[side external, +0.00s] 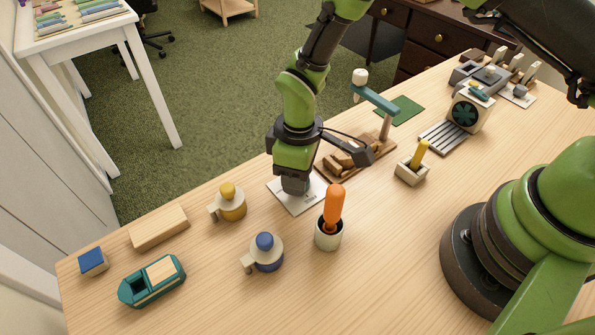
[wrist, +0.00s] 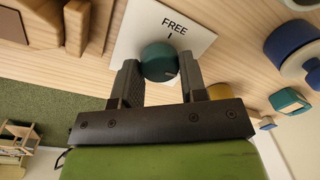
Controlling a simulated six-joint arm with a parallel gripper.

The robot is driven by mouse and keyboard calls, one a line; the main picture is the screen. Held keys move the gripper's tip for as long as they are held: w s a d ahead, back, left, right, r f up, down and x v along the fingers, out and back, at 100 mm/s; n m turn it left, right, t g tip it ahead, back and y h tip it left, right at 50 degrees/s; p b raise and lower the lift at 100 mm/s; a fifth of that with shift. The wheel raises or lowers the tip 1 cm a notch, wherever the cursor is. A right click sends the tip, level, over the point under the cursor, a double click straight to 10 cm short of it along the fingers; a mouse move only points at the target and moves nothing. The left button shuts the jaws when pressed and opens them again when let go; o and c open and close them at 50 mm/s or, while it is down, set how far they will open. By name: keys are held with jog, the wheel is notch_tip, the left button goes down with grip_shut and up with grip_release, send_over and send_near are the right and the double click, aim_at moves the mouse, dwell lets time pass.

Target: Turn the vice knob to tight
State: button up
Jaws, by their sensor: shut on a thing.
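A round teal knob (wrist: 160,62) stands on a white plate (wrist: 200,45) in the wrist view. The plate is printed FREE with a short tick beneath the word; any other label is hidden. My gripper (wrist: 160,74) has one finger on each side of the knob and is shut on it. In the side view my gripper (side external: 295,188) points down over the same white plate (side external: 312,205) and hides the knob. I cannot tell clearly how far the knob is turned.
An orange-handled tool (side external: 335,205) stands in a cup (side external: 328,239) close to the plate's right. A wooden tray with blocks (side external: 340,168) lies just behind it. A yellow-lidded mug (side external: 232,207) and a blue-lidded mug (side external: 266,258) stand to the left.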

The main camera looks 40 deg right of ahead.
jog(key=m, duration=0.5)
jog(key=shift+m, duration=0.3)
dwell(0.4)
jog(key=o, duration=0.9)
jog(key=shift+d, duration=0.1)
jog(key=shift+o, duration=0.2)
notch_tip(320, 180, up, 10)
jog(key=shift+d, duration=0.3)
jog(key=shift+w, duration=0.1)
